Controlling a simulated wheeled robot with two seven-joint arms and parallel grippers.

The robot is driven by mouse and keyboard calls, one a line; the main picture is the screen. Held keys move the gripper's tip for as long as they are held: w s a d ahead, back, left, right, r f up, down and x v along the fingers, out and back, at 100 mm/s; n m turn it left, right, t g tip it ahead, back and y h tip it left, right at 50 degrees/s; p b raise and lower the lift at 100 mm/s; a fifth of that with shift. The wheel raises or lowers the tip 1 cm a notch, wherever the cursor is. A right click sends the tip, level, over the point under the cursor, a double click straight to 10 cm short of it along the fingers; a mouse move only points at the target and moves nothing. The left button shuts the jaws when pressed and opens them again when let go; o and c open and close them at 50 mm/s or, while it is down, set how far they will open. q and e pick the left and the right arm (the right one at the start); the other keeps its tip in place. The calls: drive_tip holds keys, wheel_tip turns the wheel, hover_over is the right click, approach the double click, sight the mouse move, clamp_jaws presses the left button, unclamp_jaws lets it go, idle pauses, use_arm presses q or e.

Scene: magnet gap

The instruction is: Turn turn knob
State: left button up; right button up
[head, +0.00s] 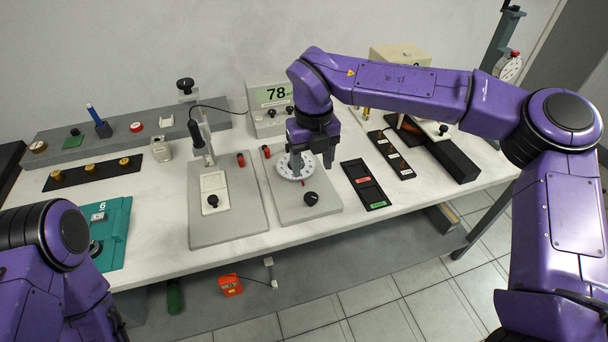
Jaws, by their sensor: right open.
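A black knob (310,198) sits on a grey base plate (325,209) in the middle of the table. Behind it on the same plate is a white round dial (287,172) with dark marks, partly hidden by my right gripper. My right gripper (311,162) points down over the dial, with its fingers open and apart. It is behind the black knob in the picture and apart from it. I cannot tell whether the fingers touch the dial. My left arm shows at the lower left, but its gripper is out of view.
A grey stand with a white plate (214,189) is left of the base plate. A black tray (364,185) with red and green labels lies to the right. A teal box (115,225) sits at the left. Bare white table shows between them.

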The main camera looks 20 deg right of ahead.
hover_over(311, 196)
drive_tip(key=f, duration=0.4)
drive_tip(key=shift+s+f+p, duration=0.25)
drive_tip(key=shift+f+p, duration=0.1)
drive_tip(key=shift+p, duration=0.05)
drive_tip(key=f, duration=0.4)
drive_tip(key=shift+w+f, duration=0.3)
drive_tip(key=shift+f, duration=0.1)
drive_tip(key=shift+s+f+p, duration=0.1)
drive_tip(key=shift+f+p, duration=0.2)
drive_tip(key=c, duration=1)
drive_tip(key=shift+c, duration=0.2)
